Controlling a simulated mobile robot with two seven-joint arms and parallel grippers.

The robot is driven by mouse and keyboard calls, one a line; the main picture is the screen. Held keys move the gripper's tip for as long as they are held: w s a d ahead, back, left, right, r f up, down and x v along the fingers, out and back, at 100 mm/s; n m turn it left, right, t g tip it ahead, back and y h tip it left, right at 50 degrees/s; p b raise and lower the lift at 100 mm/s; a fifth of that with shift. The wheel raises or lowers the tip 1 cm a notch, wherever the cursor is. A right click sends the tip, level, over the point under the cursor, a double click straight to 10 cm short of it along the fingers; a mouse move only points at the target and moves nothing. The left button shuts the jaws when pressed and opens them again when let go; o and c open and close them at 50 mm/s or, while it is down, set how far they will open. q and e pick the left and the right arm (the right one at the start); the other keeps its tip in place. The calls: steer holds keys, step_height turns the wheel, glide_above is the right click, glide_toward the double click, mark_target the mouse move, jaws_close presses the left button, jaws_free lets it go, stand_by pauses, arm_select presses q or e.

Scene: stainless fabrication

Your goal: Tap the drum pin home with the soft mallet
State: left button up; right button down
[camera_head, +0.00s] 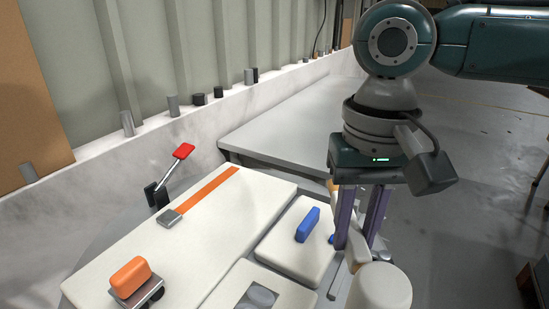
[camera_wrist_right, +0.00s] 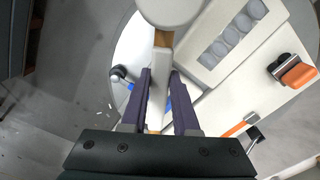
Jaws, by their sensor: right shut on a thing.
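The soft mallet has a thick pale round head (camera_head: 380,288) and a tan and pale handle (camera_head: 358,252). My right gripper (camera_head: 358,242) is shut on the handle, its two purple fingers pointing down on either side. In the right wrist view the mallet head (camera_wrist_right: 172,8) shows at the top edge, cut off, and the handle (camera_wrist_right: 161,68) runs back between the fingers. I cannot pick out the drum pin for certain. A small dark, silver-tipped part (camera_wrist_right: 119,74) stands left of the fingers in the right wrist view. My left gripper is not in view.
A long cream block (camera_head: 235,205) carries an orange strip (camera_head: 212,190) and an orange-handled part (camera_head: 130,277). A red-handled lever (camera_head: 182,152) stands behind it. A blue handle (camera_head: 307,225) sits on a cream pad near my gripper. The grey table (camera_head: 290,125) behind is clear.

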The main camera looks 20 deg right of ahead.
steer(key=shift+w+d+f, duration=0.2)
steer(key=shift+w+f, duration=0.3)
steer(key=shift+f, duration=0.1)
steer(key=shift+s, duration=0.15)
steer(key=shift+r+p, duration=0.15)
steer(key=shift+p, duration=0.2)
steer(key=shift+f+b, duration=0.7)
steer(key=shift+f, duration=1.7)
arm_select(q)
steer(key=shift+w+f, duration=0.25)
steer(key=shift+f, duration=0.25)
arm_select(e)
steer(key=shift+r+p, duration=0.4)
steer(key=shift+p, duration=0.45)
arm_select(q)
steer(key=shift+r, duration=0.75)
arm_select(e)
steer(key=shift+f, duration=0.15)
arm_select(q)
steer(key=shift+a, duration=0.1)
